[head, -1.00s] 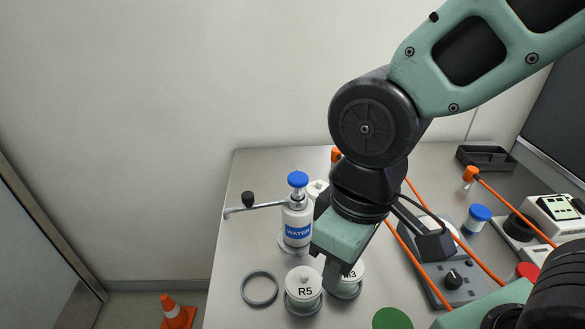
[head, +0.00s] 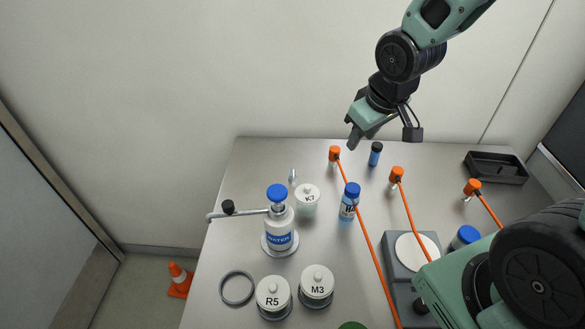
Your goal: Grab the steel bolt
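A small shiny metal piece (head: 292,176), which looks like the steel bolt, is on the steel table behind the white K7 jar (head: 307,198). It is too small to make out its shape well. My gripper (head: 352,144) hangs above the back of the table, to the right of the metal piece and apart from it. Its fingers point down and to the left. They are seen edge-on, so their gap does not show, and I see nothing held below them.
A WATER bottle (head: 279,237) with a side lever stands in front of the K7 jar. Jars R5 (head: 272,298) and M3 (head: 316,286), a blue-capped bottle (head: 349,203), a dark-capped vial (head: 375,154) and orange cables (head: 362,238) surround the area. A black tray (head: 496,168) is back right.

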